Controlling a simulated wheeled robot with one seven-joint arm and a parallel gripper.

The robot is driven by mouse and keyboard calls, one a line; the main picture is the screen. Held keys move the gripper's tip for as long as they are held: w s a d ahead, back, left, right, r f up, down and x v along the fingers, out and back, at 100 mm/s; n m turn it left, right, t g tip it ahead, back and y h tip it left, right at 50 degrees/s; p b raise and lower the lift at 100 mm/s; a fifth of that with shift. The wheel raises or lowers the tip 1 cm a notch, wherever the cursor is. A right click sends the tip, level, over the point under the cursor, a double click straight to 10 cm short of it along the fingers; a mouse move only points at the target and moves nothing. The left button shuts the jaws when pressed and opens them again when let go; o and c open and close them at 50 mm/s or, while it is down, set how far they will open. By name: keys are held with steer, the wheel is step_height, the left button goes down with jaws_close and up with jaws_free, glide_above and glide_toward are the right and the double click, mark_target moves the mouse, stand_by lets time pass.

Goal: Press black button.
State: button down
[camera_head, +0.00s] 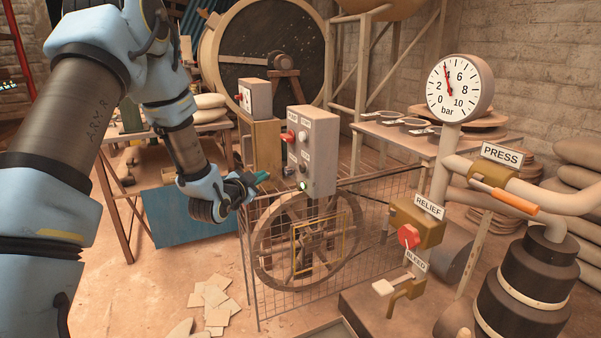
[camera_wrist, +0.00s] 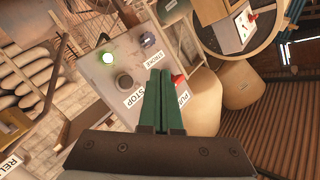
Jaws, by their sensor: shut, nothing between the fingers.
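The grey control box (camera_head: 318,150) stands on the wire fence, and its front panel also fills the middle of the wrist view (camera_wrist: 112,72). A black button (camera_wrist: 124,82) sits on the panel beside the STOP label, below the lit green lamp (camera_wrist: 108,58). In the head view the dark button (camera_head: 289,170) shows left of the green lamp (camera_head: 302,185). My gripper (camera_head: 264,176) is shut and empty, just left of the box's lower part. In the wrist view its teal fingers (camera_wrist: 160,74) lie right of the black button; contact cannot be told.
A red knob (camera_head: 287,136) sticks out higher on the box, near my fingers in the wrist view. The wire fence (camera_head: 385,200) and a handwheel (camera_head: 262,250) stand below. A second box (camera_head: 257,98) stands behind. Relief and bleed valves are at right.

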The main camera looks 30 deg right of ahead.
mark_target(302, 168)
steer(key=s+d, duration=0.1)
steer(key=d, duration=0.7)
steer(key=shift+d, duration=0.3)
steer(key=shift+d, duration=0.1)
stand_by(2.0)
steer(key=shift+d, duration=0.35)
steer(key=shift+s+d+b, duration=0.15)
steer(key=shift+d+b, duration=0.35)
stand_by(0.9)
steer(key=shift+a, duration=0.9)
